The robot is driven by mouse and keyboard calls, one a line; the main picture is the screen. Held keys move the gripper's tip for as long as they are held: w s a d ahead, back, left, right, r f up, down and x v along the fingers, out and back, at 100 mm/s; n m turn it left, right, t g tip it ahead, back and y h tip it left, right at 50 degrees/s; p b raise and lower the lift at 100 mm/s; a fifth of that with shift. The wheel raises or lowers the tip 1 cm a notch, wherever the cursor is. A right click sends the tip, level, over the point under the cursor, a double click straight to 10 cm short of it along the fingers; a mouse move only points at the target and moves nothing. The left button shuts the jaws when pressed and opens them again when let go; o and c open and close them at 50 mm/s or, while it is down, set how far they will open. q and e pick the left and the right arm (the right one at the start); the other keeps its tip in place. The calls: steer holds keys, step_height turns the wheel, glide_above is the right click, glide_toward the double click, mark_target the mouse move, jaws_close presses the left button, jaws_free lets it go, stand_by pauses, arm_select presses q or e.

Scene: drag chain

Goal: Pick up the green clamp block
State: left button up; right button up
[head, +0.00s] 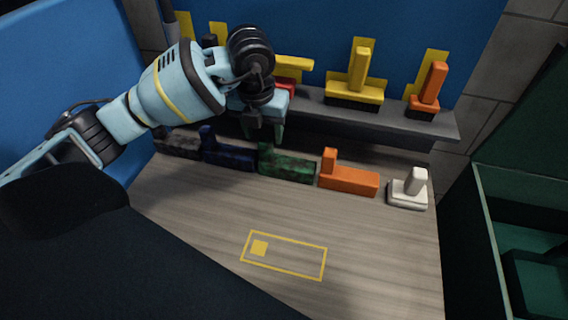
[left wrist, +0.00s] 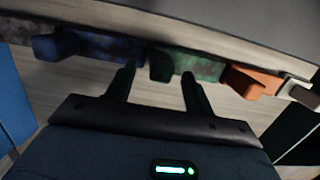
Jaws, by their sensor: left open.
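The green clamp block (head: 288,168) is dark and mottled, with a raised post at its left end. It lies on the wooden table (head: 380,250) in a row of similar blocks. My left gripper (head: 263,134) is open just above and behind the block's post end in the head view. In the left wrist view the green clamp block (left wrist: 205,66) shows beyond the open fingers of the left gripper (left wrist: 158,84), with its post in line with the gap. Nothing is held. I cannot tell whether a finger touches it. My right gripper is not in view.
Dark blue (head: 228,152) and dark grey (head: 178,145) blocks lie left of the green one; orange (head: 350,180) and white (head: 408,190) blocks lie right. A grey shelf (head: 395,118) with yellow and orange pieces stands behind. A yellow outline (head: 285,272) marks the clear front table.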

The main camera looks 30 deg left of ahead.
mark_target(265, 139)
arm_select(q)
steer(key=f, duration=0.5)
steer(key=shift+w+d, duration=0.1)
steer(key=shift+w, duration=0.15)
steer(key=shift+r, duration=0.1)
steer(key=shift+c, duration=0.4)
jaws_close()
